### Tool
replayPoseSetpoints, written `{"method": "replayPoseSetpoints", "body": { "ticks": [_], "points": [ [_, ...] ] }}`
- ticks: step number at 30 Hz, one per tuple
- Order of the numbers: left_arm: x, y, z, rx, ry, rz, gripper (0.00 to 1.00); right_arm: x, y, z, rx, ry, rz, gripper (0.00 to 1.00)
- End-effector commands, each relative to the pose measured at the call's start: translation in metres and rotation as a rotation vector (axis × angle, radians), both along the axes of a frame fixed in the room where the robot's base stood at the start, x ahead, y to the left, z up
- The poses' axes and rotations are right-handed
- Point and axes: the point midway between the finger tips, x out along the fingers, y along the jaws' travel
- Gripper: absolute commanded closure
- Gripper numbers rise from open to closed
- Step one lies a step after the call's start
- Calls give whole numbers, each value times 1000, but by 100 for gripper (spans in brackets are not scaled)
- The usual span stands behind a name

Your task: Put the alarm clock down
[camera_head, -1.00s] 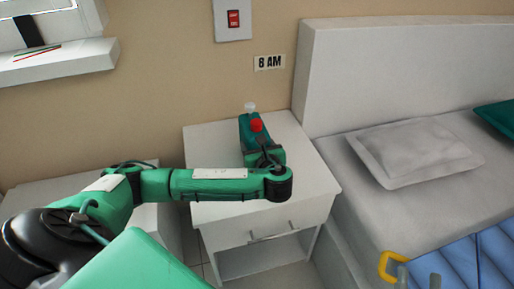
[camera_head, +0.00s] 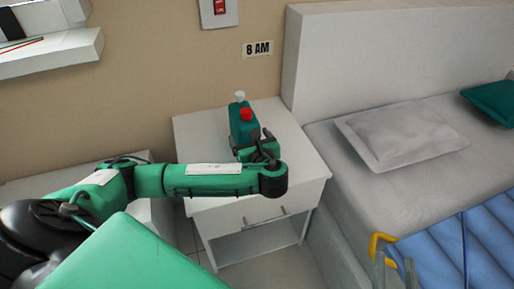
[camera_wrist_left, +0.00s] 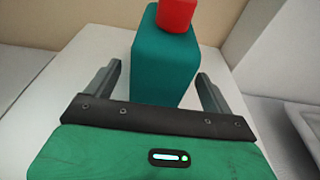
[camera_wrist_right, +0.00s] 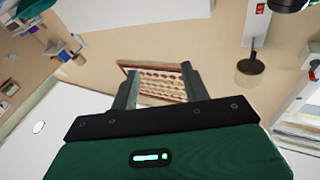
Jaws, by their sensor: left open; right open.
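A teal box-shaped thing with a red knob on top, seemingly the alarm clock (camera_head: 243,126), stands upright on the white nightstand (camera_head: 205,128). My left gripper (camera_head: 260,144) is just in front of it, at the near side of the nightstand top. In the left wrist view the clock (camera_wrist_left: 165,65) lies between and beyond the open fingers, with a gap to each finger. Its face is not in view. My right gripper (camera_wrist_right: 155,85) is open and empty in its wrist view.
The bed (camera_head: 330,150) with a grey pillow (camera_head: 400,135) and blue cover stands right of the nightstand. The nightstand top is clear beside the clock.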

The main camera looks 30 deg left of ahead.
Motion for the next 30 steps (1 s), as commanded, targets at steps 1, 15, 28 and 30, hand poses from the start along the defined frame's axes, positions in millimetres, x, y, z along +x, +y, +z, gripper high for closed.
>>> {"method": "replayPoseSetpoints", "body": {
  "ticks": [1,15,28,30],
  "points": [
    [-7,-9,4,-3,1,-3,14,-3,3,-8,-14,55,11,53],
    [-45,-53,15,-4,4,-3,14,-40,16,-88,-147,515,93,53],
    [-57,-66,18,-1,1,0,14,-43,0,-98,-224,655,81,53],
    [-57,-67,18,-1,1,0,14,-43,-1,-98,-225,657,81,53]
  ]
}}
